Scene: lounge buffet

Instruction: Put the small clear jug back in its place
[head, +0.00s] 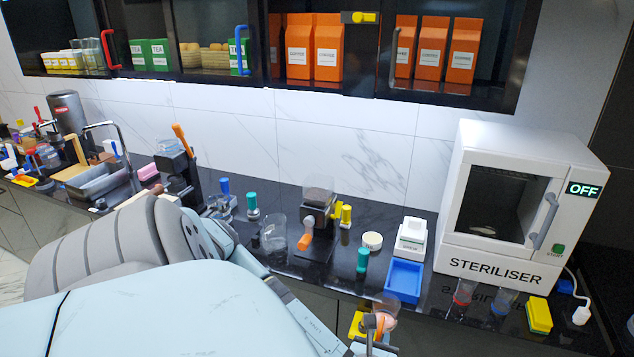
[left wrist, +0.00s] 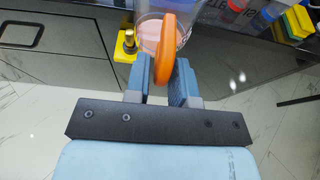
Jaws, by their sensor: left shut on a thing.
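A small clear jug with an orange handle (left wrist: 168,40) is at my left gripper (left wrist: 168,82). In the left wrist view the gripper is shut on the handle, with one finger on each side. The jug's clear wall (left wrist: 150,32) looks pinkish. In the head view the jug (head: 386,305) is in front of the counter's front edge, below the blue tray, and the left gripper (head: 375,335) is partly hidden by my arm. Another clear glass vessel (head: 272,235) stands on the counter left of the coffee grinder. My right gripper is not in view.
A blue tray (head: 404,280), a white scale (head: 411,238) and a steriliser (head: 515,205) marked OFF stand on the dark counter. Red (head: 464,292) and blue (head: 503,300) clear cups stand before the steriliser, beside a yellow sponge (head: 539,315). A yellow fitting (left wrist: 126,44) is near the jug.

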